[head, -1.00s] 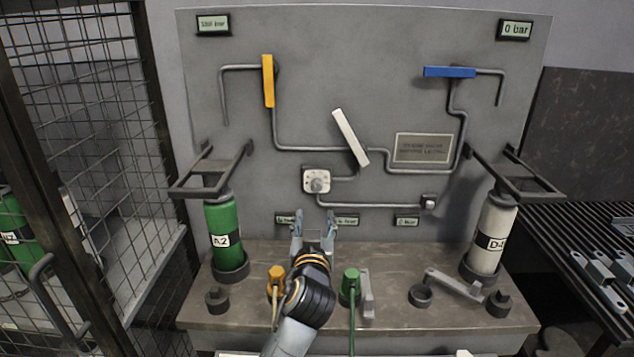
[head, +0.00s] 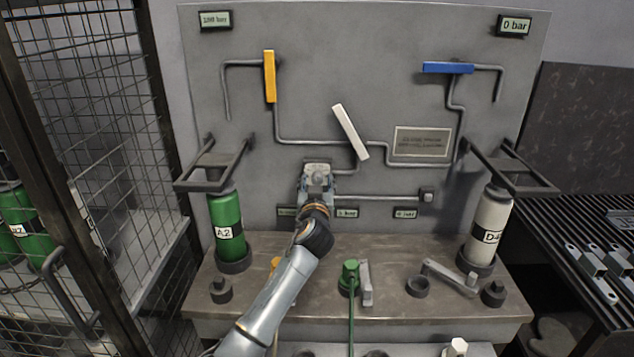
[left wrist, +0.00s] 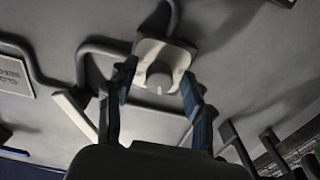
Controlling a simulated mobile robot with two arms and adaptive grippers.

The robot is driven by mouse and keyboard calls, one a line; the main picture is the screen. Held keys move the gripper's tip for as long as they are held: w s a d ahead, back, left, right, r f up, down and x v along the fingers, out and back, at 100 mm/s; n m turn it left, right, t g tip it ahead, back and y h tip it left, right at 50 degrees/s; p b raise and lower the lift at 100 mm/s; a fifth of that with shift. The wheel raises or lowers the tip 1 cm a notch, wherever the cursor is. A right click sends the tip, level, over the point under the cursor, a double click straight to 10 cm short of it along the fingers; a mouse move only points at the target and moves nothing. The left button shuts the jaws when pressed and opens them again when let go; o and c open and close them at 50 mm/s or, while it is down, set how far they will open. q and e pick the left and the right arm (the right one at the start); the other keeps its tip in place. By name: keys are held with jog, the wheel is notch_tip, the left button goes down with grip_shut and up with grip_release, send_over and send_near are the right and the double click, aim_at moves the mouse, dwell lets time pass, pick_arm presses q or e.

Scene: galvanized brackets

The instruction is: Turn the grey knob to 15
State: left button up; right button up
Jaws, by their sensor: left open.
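The grey knob sits on a pale square plate on the upright panel. In the left wrist view the knob (left wrist: 160,78) shows its round face with a small light mark at its edge, on the plate (left wrist: 152,50). My left gripper (head: 317,178) is in front of the knob in the head view and hides most of it. In the left wrist view the fingers of my left gripper (left wrist: 160,95) are open, one on each side of the knob. I cannot tell whether they touch it. The numbers around the knob cannot be read. My right gripper is not in view.
A white lever (head: 350,132) is just above right of the knob. A yellow lever (head: 269,77) and a blue lever (head: 448,68) are higher up. A green cylinder (head: 226,215) and a white cylinder (head: 494,215) stand on the bench (head: 390,255). A green connector (head: 350,272) stands between.

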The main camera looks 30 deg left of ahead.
pick_arm(q)
jog(key=shift+c, duration=0.6)
grip_shut()
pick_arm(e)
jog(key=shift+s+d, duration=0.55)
pick_arm(q)
jog(key=shift+m, duration=0.3)
jog(key=m+p, duration=0.1)
jog(key=m, duration=0.2)
jog(key=shift+m+p, duration=0.6)
jog(key=shift+m, duration=1.6)
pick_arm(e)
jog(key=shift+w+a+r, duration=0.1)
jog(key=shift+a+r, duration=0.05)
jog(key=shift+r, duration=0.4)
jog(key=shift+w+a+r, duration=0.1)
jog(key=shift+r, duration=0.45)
